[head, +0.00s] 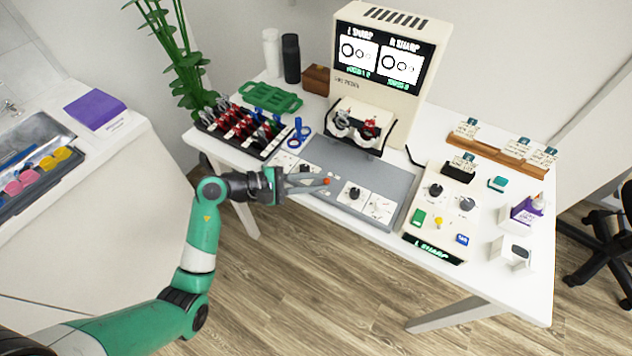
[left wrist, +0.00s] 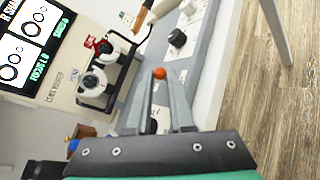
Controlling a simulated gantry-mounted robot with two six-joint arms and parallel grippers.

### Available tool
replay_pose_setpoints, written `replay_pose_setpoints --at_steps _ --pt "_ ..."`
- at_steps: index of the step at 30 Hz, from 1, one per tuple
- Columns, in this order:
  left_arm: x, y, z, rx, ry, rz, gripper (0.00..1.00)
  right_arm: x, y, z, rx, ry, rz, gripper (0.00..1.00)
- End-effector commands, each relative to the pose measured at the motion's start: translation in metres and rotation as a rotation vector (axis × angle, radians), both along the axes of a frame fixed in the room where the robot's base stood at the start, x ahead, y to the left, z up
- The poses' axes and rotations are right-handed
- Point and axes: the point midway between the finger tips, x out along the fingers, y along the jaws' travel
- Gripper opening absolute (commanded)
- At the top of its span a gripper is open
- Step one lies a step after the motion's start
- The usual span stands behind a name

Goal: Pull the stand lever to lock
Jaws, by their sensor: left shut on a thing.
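The stand lever has an orange-red ball knob (head: 327,181) at the middle of the grey stand base (head: 385,187). The knob also shows in the left wrist view (left wrist: 159,73), at the tips of the fingers. My left gripper (head: 316,182) reaches in from the left, low over the base, and is shut on the lever at its knob; its fingers also show in the left wrist view (left wrist: 158,84). The lever's shaft is mostly hidden by the fingers. My right gripper is in neither view.
A cream screen unit (head: 345,20) with a black-framed pair of dials (head: 370,125) stands behind the base. White panels with black knobs (head: 356,193) flank the lever. A control box (head: 449,222) is to the right. A black rack of coloured tools (head: 240,130) stands left.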

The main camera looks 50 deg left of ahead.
Motion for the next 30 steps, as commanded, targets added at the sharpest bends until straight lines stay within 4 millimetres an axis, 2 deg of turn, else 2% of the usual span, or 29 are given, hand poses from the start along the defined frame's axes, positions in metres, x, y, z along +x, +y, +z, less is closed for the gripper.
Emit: replay_pose_setpoints --at_steps 12,13,17,18,30 --pt "-0.0003 -0.0004 0.0005 0.002 -0.008 -0.001 0.0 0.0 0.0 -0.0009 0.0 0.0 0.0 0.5" --pt "-0.0003 -0.0004 0.0005 0.002 -0.008 -0.001 0.24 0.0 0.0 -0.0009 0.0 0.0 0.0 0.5" --pt "-0.0002 -0.0004 0.0002 0.002 -0.007 -0.001 0.47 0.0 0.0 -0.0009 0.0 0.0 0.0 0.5" --pt "-0.0002 -0.0004 0.0002 0.002 -0.007 -0.001 0.5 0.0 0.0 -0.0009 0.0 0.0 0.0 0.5" --pt "0.0004 0.0001 0.0021 -0.003 0.007 0.0 0.5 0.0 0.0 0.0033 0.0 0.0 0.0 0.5"
